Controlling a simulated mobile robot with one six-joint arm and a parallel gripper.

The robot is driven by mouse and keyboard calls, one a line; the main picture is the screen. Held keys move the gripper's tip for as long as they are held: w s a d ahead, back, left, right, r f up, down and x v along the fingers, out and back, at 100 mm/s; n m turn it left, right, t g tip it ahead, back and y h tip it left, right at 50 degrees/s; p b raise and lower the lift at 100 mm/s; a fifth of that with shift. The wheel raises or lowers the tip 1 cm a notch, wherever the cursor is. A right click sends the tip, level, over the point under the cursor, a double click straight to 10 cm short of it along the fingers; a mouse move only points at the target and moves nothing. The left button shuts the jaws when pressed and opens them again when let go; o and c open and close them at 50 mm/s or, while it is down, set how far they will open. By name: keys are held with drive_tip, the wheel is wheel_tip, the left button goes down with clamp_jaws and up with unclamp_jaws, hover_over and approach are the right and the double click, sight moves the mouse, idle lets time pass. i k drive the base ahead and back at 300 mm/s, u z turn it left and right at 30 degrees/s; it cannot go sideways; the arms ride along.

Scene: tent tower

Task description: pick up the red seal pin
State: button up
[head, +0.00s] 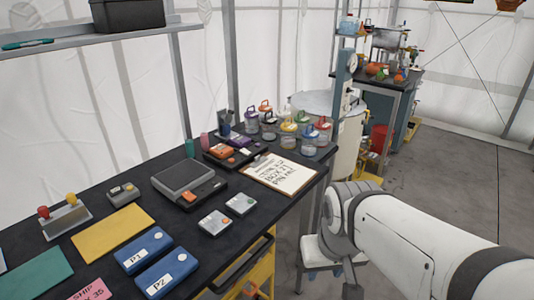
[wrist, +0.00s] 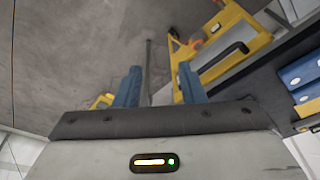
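A red-topped pin (head: 43,212), which looks like the red seal pin, stands upright in a small grey holder (head: 66,222) at the left of the dark workbench in the head view. A yellow-topped pin (head: 71,199) stands beside it in the same holder. My gripper (wrist: 159,88) shows in the wrist view with its two blue fingers apart and nothing between them. It is over the floor beside the bench, well away from the pins. The pins are not visible in the wrist view.
On the bench (head: 188,245) are a yellow mat (head: 112,232), blue boxes (head: 145,249), a grey scale-like device (head: 184,178), a clipboard (head: 283,174) and several lidded jars. A shelf (head: 90,37) hangs above the bench. A yellow drawer unit (wrist: 222,45) is near my gripper.

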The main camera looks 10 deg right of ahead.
sight(43, 211)
drive_tip(key=u, duration=1.6)
